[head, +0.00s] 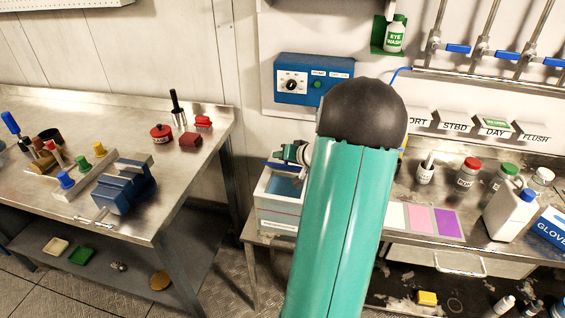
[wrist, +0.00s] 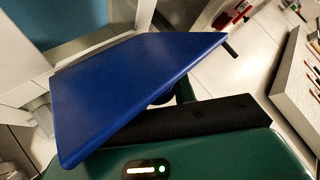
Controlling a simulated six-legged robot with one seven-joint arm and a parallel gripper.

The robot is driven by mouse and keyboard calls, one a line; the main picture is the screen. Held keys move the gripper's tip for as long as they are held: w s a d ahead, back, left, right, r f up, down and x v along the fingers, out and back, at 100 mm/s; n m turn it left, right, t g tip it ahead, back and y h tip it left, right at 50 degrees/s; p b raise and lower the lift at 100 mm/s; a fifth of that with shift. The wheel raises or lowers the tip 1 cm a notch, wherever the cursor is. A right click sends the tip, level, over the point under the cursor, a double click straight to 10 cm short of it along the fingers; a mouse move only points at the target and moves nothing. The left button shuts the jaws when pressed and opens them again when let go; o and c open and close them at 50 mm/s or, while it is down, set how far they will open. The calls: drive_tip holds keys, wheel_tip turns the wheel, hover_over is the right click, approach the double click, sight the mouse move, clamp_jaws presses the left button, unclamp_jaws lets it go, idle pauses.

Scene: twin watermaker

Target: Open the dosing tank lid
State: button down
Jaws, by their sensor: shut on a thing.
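The dosing tank (head: 278,215) is a white box on the bench, left of my arm in the head view. Its top is at least partly uncovered, and pale blue shows inside. The blue lid (head: 278,166) appears edge-on above the tank's back. In the wrist view the lid (wrist: 140,85) is a large blue panel close to the camera, with the white tank rim (wrist: 95,40) behind it. My gripper (head: 296,153) is at the lid, shut on it. Its dark fingers (wrist: 185,105) are partly hidden by the panel, so the exact grip point is unclear.
A blue dosing pump box (head: 313,82) is on the wall above the tank. A steel workbench (head: 200,160) with a blue vice (head: 125,187) stands to the left, across a gap. Bottles, including a white jug (head: 508,213), stand on the right bench.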

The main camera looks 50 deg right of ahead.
drive_tip(key=shift+w+d+r+m+g+y, duration=0.15)
drive_tip(key=shift+w+d+m+g+y, duration=0.15)
drive_tip(key=shift+d+y, duration=0.2)
drive_tip(key=shift+w+d+r+m+g+y, duration=0.15)
drive_tip(key=shift+d+m+g+y, duration=0.2)
drive_tip(key=shift+d, duration=0.2)
drive_tip(key=shift+w+d+r+m+g+y, duration=0.15)
drive_tip(key=shift+w+d+m+g+y, duration=0.1)
drive_tip(key=shift+d+y, duration=0.25)
drive_tip(key=shift+d, duration=0.1)
drive_tip(key=c, duration=1.1)
unclamp_jaws()
drive_tip(key=shift+c, duration=0.2)
drive_tip(key=v, duration=1.3)
drive_tip(key=shift+s+r, duration=0.25)
drive_tip(key=shift+s, duration=0.05)
